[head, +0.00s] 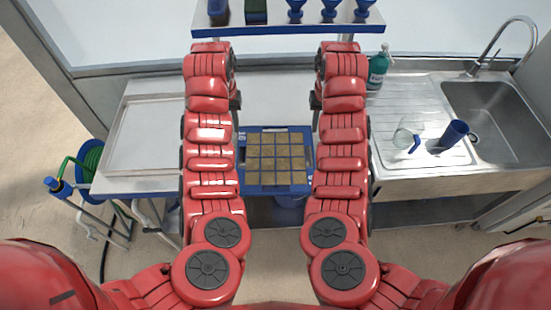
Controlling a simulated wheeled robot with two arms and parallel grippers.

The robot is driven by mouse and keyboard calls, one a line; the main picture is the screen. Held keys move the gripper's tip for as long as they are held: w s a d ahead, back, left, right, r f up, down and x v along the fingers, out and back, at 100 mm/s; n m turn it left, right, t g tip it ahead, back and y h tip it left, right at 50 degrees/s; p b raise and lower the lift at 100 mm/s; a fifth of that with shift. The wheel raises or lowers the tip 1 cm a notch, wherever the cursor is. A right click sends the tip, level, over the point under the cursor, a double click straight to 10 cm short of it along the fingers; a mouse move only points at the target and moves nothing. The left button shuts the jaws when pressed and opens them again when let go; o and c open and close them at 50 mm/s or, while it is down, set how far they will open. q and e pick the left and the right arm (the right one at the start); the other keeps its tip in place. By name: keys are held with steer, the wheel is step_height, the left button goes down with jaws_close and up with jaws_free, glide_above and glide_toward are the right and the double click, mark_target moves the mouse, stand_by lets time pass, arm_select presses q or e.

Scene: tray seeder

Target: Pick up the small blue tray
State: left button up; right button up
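The small blue tray (275,189) lies flat near the front edge of the worktop, between my two forearms. It has a blue rim and a grid of square cells filled with brown soil. My red arms reach forward on either side of it. A small dark part of my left gripper (236,102) shows at the inner edge of the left arm. A similar dark part of my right gripper (315,101) shows at the inner edge of the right arm. Both lie beyond the tray's far edge in the picture. The fingers are hidden by the arms.
A shelf (280,31) with blue funnels (330,9) stands at the back. A flat metal tray (145,135) lies left. A teal bottle (378,68), a clear jug (407,134), a blue cylinder (453,134) and a sink (498,115) are right. The worktop behind the blue tray is clear.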

mark_target(237, 156)
arm_select(q)
steer(key=shift+f, duration=0.1)
arm_select(e)
steer(key=shift+w+f, duration=0.1)
